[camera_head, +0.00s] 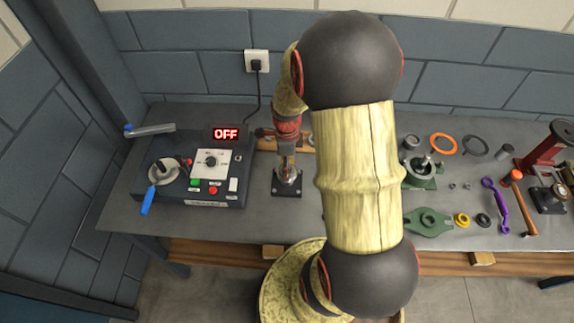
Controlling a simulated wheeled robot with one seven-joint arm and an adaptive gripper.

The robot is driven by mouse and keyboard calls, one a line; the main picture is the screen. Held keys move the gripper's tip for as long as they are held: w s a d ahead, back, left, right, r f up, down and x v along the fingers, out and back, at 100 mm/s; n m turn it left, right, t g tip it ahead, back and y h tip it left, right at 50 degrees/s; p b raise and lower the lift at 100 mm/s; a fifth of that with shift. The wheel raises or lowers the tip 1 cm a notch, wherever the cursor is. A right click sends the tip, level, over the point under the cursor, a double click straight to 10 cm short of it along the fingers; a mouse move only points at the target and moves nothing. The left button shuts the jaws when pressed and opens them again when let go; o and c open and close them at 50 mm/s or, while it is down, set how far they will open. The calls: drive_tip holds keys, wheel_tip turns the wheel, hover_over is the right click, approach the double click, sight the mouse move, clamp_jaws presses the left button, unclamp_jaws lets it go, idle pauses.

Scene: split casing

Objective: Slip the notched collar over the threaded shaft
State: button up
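My gripper (286,158) points down beside the control box, over a small metallic upright piece (287,178) on a dark square plate (287,191). The fingers are too small to tell whether they are open or shut, or hold anything. A green casing half (420,178) with metal parts standing up in it is right of my arm; my arm hides its left edge. I cannot tell which upright part is the threaded shaft. I cannot pick out the notched collar; a yellow ring (461,220) and a black ring (483,220) lie at the front right.
A flat green casing piece (428,222), purple wrench (496,205), hammer (525,205), orange ring (443,145) and red press (545,147) crowd the right. My arm hides the bench's middle.

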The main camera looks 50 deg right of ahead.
drive_tip(key=o, duration=1.1)
drive_tip(key=shift+c, duration=0.2)
drive_tip(key=shift+r+p, duration=2.75)
drive_tip(key=shift+r, duration=0.85)
drive_tip(key=shift+r, duration=0.1)
